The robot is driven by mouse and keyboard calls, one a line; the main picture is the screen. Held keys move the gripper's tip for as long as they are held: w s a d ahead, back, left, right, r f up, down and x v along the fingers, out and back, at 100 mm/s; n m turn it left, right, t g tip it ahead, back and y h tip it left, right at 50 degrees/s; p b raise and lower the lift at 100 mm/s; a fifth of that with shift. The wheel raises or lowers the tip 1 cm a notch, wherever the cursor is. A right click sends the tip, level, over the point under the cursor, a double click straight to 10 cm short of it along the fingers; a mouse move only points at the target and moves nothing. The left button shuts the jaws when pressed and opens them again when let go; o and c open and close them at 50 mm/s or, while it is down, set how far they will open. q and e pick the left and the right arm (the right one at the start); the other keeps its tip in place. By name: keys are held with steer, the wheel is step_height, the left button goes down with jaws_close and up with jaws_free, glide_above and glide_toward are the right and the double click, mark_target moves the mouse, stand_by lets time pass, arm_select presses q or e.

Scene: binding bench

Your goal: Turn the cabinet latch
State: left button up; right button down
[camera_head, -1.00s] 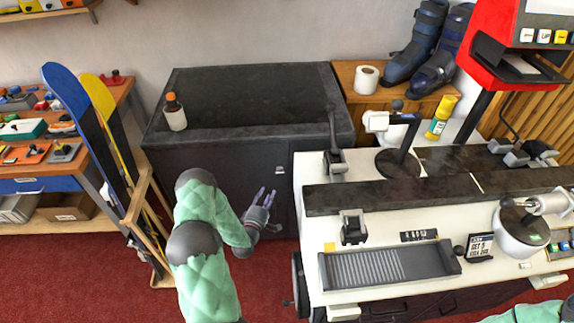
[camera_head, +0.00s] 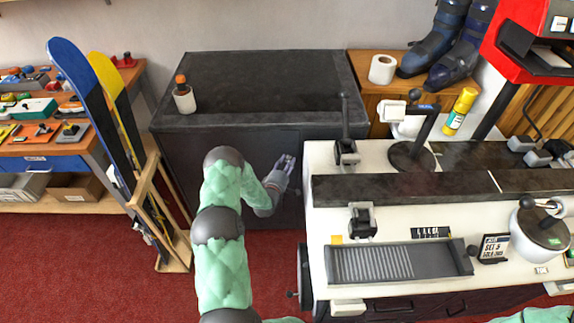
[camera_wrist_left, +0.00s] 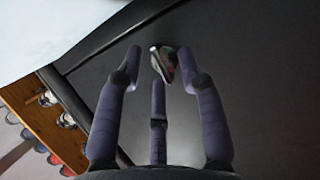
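The dark grey cabinet (camera_head: 225,160) stands against the wall, its door facing me. My left gripper (camera_head: 287,160) is at the upper right of the door and hides the latch in the head view. In the left wrist view the small metallic latch (camera_wrist_left: 163,63) lies between the tips of the left gripper (camera_wrist_left: 162,58), against the dark door (camera_wrist_left: 250,60). The fingers are spread to both sides of the latch, with a gap at least on the left; the third finger is below it. My right gripper is out of view; only a bit of green sleeve shows at lower right.
A white workbench (camera_head: 325,240) with a dark lever (camera_head: 347,150) stands close right of the gripper. Skis (camera_head: 95,110) in a wooden rack (camera_head: 155,205) stand to the left. A bottle (camera_head: 185,98) is on the cabinet top. Red floor (camera_head: 80,260) is clear in front.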

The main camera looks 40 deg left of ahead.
arm_select(q)
jaws_close()
stand_by(0.4)
steer(key=m, duration=0.1)
steer(key=m+g, duration=0.1)
steer(key=shift+w+r+m, duration=0.1)
steer(key=shift+r+m, duration=0.1)
steer(key=shift+m, duration=0.1)
steer(key=m+g, duration=0.1)
steer(key=m+g+p, duration=0.1)
steer(key=m, duration=0.1)
steer(key=shift+w+d+r+m, duration=0.1)
steer(key=shift+d+m, duration=0.05)
steer(key=shift+m, duration=0.15)
steer(key=m+g, duration=0.1)
steer(key=m+y, duration=0.1)
steer(key=m, duration=0.1)
steer(key=shift+w+d+g, duration=0.15)
steer(key=shift+d+g, duration=0.05)
steer(key=shift+g, duration=0.2)
steer(key=shift+m+g+y+p, duration=0.35)
steer(key=shift+m+g+y, duration=0.4)
steer(key=shift+m, duration=0.75)
